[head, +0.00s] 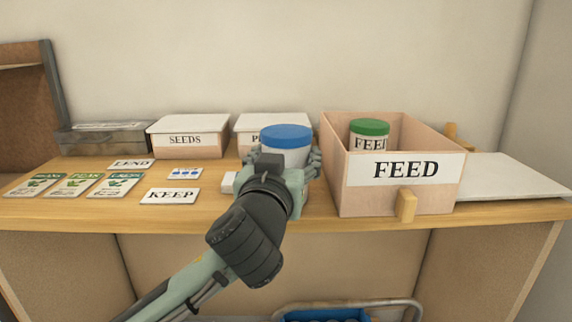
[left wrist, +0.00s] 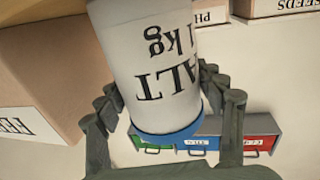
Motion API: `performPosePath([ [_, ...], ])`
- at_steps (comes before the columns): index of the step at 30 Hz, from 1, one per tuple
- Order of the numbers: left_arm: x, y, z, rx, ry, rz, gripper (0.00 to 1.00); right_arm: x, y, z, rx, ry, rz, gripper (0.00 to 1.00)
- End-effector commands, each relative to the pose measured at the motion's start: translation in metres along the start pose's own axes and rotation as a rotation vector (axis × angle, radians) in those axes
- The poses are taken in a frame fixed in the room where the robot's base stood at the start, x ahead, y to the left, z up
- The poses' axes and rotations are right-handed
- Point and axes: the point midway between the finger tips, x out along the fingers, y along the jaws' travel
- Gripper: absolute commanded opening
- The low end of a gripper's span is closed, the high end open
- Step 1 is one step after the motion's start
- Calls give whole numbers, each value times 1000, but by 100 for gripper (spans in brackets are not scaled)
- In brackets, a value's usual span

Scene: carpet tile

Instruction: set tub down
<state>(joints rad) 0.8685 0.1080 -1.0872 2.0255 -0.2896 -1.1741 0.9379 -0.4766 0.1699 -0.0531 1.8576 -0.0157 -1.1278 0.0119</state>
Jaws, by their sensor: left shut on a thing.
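The tub is white with a blue lid (head: 286,138) and stands in my left gripper, left of the FEED crate in the head view. In the left wrist view the tub (left wrist: 150,60) appears upside down and reads SALT 1kg. My left gripper (head: 284,168) is shut on the tub's sides, with a finger on each side. The gripper hides the tub's base, so I cannot tell whether it touches the wooden counter (head: 110,212). My right gripper is not in view.
The open FEED crate (head: 355,198) holds a green-lidded tub (head: 368,136). A SEEDS box (head: 186,149) and another white-lidded box (head: 272,120) stand behind. Seed packets (head: 68,184), a KEEP card (head: 170,196) and a LEND card (head: 131,164) lie left. Coloured drawers (left wrist: 205,135) show in the left wrist view.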

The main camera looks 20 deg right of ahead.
Motion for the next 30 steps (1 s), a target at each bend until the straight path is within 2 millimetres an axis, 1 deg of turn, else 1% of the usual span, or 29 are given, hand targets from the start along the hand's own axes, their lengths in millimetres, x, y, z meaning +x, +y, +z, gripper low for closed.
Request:
performPosePath([
  [1, 0, 0, -4, 0, 8, 1, 8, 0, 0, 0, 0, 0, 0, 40],
  [8, 0, 0, -10, -2, 10, 0, 8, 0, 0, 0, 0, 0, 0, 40],
  [11, 0, 0, -18, -3, 9, 1, 8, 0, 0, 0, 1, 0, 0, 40],
  [19, 0, 0, -47, -4, 11, 1, 8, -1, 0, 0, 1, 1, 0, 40],
  [25, -10, -24, -59, -2, 10, -1, 8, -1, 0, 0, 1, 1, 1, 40],
  [30, -22, -52, -77, -1, 11, -3, 8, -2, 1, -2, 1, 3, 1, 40],
])
